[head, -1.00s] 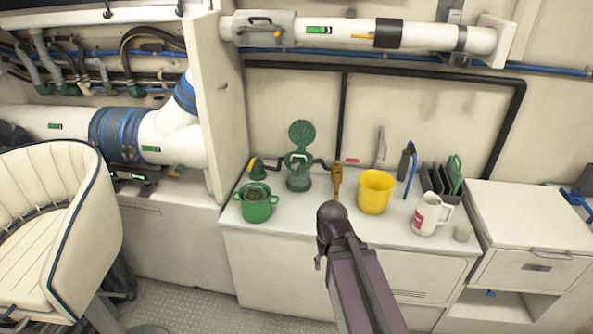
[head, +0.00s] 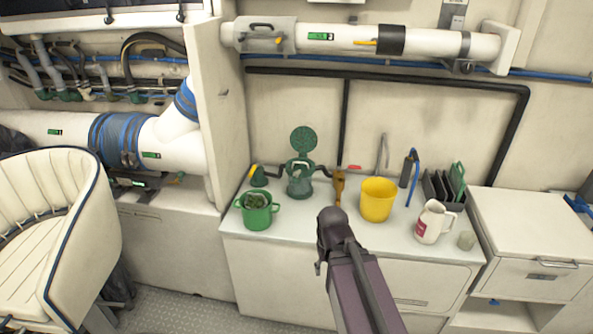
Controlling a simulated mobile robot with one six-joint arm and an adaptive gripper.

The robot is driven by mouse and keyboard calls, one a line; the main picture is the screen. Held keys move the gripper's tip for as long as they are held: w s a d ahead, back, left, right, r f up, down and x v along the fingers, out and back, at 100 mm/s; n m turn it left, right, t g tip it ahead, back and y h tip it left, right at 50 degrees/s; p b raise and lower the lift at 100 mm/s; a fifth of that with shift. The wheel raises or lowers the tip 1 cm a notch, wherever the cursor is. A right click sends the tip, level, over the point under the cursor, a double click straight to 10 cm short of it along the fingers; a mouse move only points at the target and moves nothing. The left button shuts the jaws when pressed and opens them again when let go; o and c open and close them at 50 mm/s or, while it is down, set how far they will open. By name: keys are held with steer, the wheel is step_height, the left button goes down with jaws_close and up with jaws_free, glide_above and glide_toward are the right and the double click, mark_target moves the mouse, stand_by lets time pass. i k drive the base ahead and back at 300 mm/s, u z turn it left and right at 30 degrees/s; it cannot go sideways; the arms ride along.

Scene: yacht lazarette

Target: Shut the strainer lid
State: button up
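The strainer (head: 300,184) stands at the back of the counter against the wall. It has a clear bowl and a green top. Its round green lid (head: 303,140) stands open, upright behind the top. A dark pipe joins it on each side. My dark arm reaches up from the bottom of the head view and ends in a rounded joint in front of the counter. No gripper fingers show, so I cannot see whether the gripper is open or shut.
On the counter are a green pot (head: 257,212) with leafy matter, a yellow bucket (head: 378,200), a brown tool (head: 338,187), a white jug (head: 433,222) and a dark rack (head: 440,187). A cream seat (head: 45,225) stands at left. The front middle of the counter is mostly clear.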

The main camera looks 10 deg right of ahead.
mark_target(303, 139)
steer(key=u, duration=0.1)
steer(key=i, duration=1.1)
steer(key=z, duration=0.1)
